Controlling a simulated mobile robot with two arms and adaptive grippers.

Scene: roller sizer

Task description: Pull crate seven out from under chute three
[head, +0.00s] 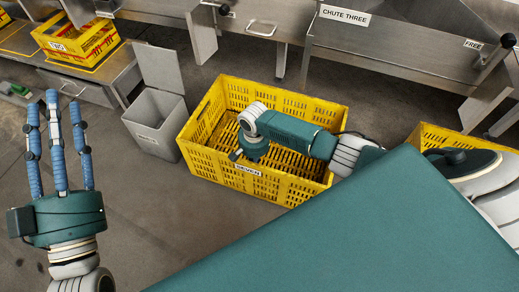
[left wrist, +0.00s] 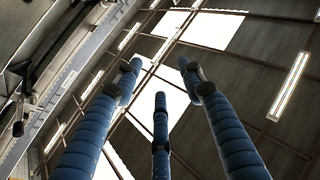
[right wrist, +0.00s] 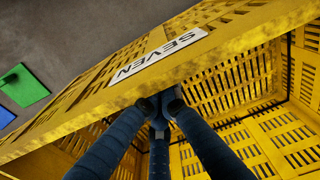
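Crate seven (head: 290,193) is a yellow slotted crate on the floor in front of the chutes, with a white SEVEN label on its near wall. It looks empty. My right gripper (head: 248,155) reaches over it to that wall. In the right wrist view the right fingertips (right wrist: 160,106) are close together at the crate's rim (right wrist: 215,48), beside the label; their exact hold is partly hidden. The CHUTE THREE sign (head: 345,15) is on the metal front behind the crate. My left gripper (head: 58,135) is open and empty, fingers up, at the left.
A grey bin (head: 155,120) with a raised lid stands close to the crate's left side. Another yellow crate (head: 430,136) is partly hidden at the right. A yellow crate (head: 78,45) sits on a metal bench at upper left. The floor in front of crate seven is clear.

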